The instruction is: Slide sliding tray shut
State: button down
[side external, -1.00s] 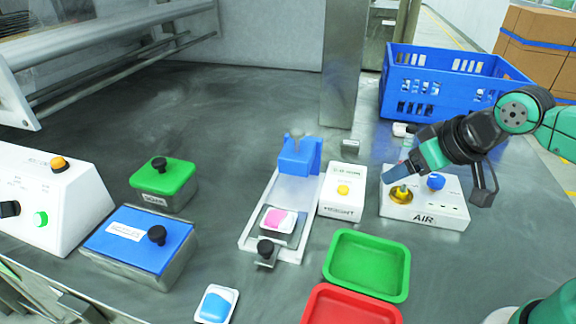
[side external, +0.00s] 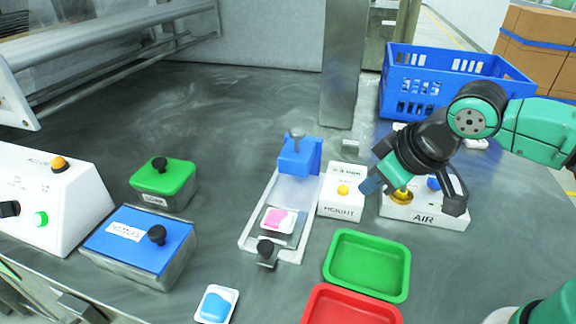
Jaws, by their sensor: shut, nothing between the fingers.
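The sliding tray (side external: 290,239) is a small metal plate with a black knob (side external: 265,247) at its front, in a pale guide frame (side external: 292,190). A white pack with a pink top (side external: 277,218) lies on it near the front end. A blue head (side external: 299,158) with a metal pin stands over the back end of the frame. My gripper (side external: 370,186) is shut and empty.
The AIR box (side external: 424,208) with yellow and blue knobs is partly behind my gripper. A green bin (side external: 367,264) and a red bin (side external: 350,305) sit in front. A blue-topped pack (side external: 215,304) lies at front left. Lidded boxes (side external: 140,240) stand left; table between is clear.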

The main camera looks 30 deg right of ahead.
jog(key=s+a+n, duration=0.3)
jog(key=a, duration=0.6)
jog(key=s+a+n, duration=0.3)
jog(key=a+n, duration=0.1)
jog(key=a, duration=0.4)
jog(key=shift+t, duration=0.3)
jog(key=x, duration=1)
jog(key=shift+a+f, duration=0.15)
jog(key=shift+f, duration=0.3)
jog(key=shift+w+d+f, duration=0.15)
jog(key=shift+w+d, duration=0.65)
jog(key=shift+w, duration=0.15)
jog(key=shift+w+d+f, duration=0.1)
jog(key=shift+w+d, duration=0.25)
jog(key=shift+w, duration=0.15)
send_near(282, 205)
jog(key=x, duration=0.4)
jog(key=shift+w+f, duration=0.25)
jog(key=shift+f, duration=0.1)
